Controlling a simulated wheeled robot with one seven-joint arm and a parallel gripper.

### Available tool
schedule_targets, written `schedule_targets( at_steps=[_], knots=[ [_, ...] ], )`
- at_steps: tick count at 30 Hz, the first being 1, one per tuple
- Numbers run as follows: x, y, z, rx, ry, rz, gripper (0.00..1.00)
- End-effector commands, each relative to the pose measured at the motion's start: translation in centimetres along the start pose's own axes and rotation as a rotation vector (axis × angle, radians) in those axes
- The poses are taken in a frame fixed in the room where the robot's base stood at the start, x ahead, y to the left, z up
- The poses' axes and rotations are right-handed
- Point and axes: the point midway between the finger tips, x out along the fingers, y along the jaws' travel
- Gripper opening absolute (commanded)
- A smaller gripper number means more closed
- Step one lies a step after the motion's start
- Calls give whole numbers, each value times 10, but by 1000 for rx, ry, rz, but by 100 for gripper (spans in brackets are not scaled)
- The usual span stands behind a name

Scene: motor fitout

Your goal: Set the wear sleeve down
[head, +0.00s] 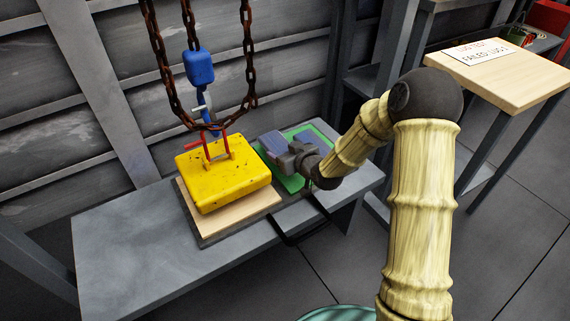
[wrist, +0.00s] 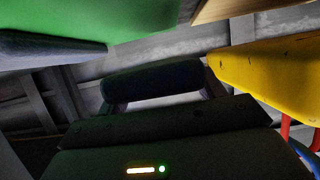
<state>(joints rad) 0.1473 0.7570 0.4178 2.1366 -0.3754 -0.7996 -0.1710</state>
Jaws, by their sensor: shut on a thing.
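My gripper (head: 284,148) is low over the right part of the bench, beside the yellow block. In the wrist view a dark, rounded piece, apparently the wear sleeve (wrist: 150,82), lies across between the fingers, and my gripper is shut on it. In the head view a small blue part (head: 273,141) shows at the fingertips, probably the same sleeve. A green pad (head: 292,184) lies under and around my gripper; it also shows in the wrist view (wrist: 110,20). I cannot tell whether the sleeve touches the pad.
A yellow block (head: 225,178) with a red shackle sits on a wooden board (head: 245,216) close left of my gripper. Rusty chains (head: 250,60) and a blue hoist piece (head: 199,67) hang above it. The grey bench (head: 120,245) is bare at left. A wooden table (head: 510,80) stands right.

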Motion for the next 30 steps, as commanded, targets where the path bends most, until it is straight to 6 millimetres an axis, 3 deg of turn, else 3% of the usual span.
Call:
schedule_targets(
  at_steps=[10, 23, 24, 27, 30],
  knots=[
    [18, 0, 44, 1, 0, 0, 44],
    [20, 0, 49, 0, 0, 0, 44],
    [20, 0, 49, 0, 0, 0, 70],
    [20, 0, 48, 0, 0, 0, 90],
    [20, -1, 48, 0, 0, -1, 90]
  ],
)
